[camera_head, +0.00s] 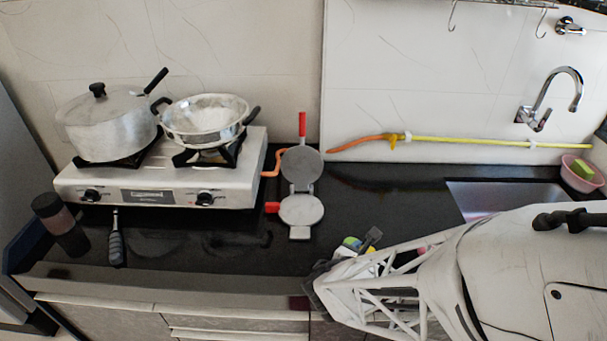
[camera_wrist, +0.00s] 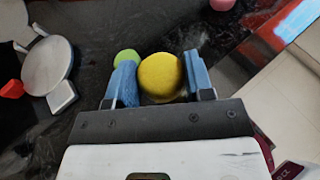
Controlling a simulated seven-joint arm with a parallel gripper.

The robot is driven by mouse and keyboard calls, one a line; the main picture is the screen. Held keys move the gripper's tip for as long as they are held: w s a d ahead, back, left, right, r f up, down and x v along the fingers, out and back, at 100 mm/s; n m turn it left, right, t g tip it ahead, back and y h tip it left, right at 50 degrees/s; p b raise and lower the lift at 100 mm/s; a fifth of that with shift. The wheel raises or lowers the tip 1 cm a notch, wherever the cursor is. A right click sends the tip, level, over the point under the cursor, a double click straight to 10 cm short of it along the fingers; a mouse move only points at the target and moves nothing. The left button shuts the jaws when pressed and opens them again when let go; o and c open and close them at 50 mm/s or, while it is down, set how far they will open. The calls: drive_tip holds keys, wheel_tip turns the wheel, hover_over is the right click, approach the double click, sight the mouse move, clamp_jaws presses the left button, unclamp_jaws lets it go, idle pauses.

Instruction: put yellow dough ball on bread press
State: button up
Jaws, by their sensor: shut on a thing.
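The yellow dough ball (camera_wrist: 161,76) sits between the two blue fingers of my gripper (camera_wrist: 161,62) in the wrist view, and the gripper is shut on it. In the head view my gripper (camera_head: 358,244) is over the counter, to the right of and nearer than the bread press, with the ball mostly hidden. The bread press (camera_head: 301,210) lies open, its lower round plate in front and its upper plate (camera_head: 302,164) folded back with a red handle up. Part of the press also shows at the left of the wrist view (camera_wrist: 47,68).
A green ball (camera_wrist: 127,58) shows just beyond my left finger. A gas stove (camera_head: 150,185) with a lidded pot (camera_head: 108,125) and a pan (camera_head: 206,122) stands left of the press. A sink (camera_head: 500,197) is at right. The dark counter before the press is clear.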

drive_tip(key=w+a, duration=0.7)
drive_tip(key=a, duration=0.5)
drive_tip(key=shift+w+f, duration=0.15)
drive_tip(key=shift+f, duration=0.05)
hover_over(300, 210)
drive_tip(key=shift+f, duration=0.75)
idle(0.4)
drive_tip(key=shift+f, duration=1.75)
drive_tip(key=shift+f, duration=0.2)
